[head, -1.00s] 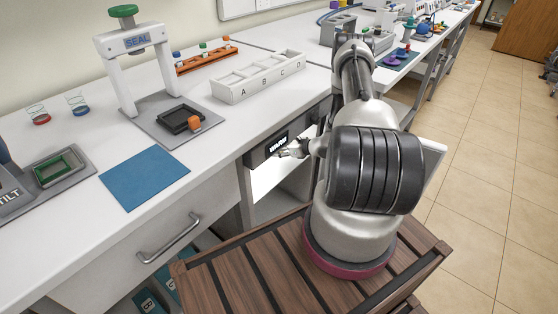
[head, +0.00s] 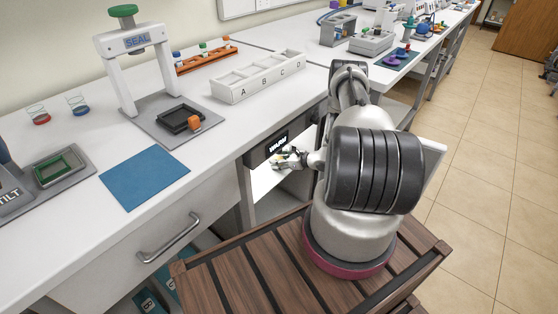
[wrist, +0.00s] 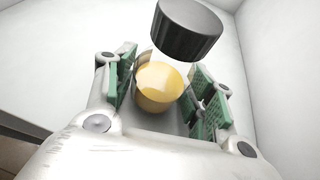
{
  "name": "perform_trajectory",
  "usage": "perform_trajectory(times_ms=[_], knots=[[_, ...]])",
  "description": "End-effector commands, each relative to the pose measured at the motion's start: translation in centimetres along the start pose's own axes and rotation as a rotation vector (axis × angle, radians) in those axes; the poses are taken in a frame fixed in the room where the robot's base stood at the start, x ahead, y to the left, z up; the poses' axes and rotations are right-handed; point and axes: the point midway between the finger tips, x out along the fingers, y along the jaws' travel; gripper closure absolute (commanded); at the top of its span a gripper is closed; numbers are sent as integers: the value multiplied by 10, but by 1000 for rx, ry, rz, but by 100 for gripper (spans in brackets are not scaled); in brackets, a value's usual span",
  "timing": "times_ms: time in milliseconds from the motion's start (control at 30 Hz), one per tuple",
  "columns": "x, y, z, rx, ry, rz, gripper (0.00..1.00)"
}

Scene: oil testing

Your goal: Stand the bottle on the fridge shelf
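The bottle (wrist: 158,88) is clear with yellow oil and a black cap (wrist: 186,30). In the wrist view it is between the green pads of my gripper (wrist: 168,88), with a visible gap at the right pad. My gripper looks open around it. In the head view my gripper (head: 287,158) is at the lit opening of the fridge (head: 280,144), under the counter.
White walls (wrist: 50,45) surround the bottle in the wrist view. The fridge door (head: 434,160) is open to the right of my arm. The counter (head: 215,135) lies above the fridge, with a lettered rack (head: 262,83) and a seal press (head: 135,60). A slatted wooden surface (head: 240,270) is below my arm.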

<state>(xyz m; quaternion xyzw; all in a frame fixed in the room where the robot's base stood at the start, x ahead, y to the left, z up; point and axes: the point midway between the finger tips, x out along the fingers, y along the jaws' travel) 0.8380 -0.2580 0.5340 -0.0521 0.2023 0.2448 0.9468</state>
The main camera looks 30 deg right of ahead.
Motion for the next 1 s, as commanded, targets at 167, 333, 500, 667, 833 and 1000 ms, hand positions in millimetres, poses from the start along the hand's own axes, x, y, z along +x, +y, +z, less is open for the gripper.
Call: perform_trajectory(times_ms=[167,333,500,667,833,1000], knots=[[0,0,0,0,0,0,30],[0,0,0,0,0,0,30],[-10,-1,3,2,0,-1,30],[-43,-2,2,3,1,-4,30],[-82,-1,3,3,0,-4,30],[-110,-1,3,1,1,-2,30]])
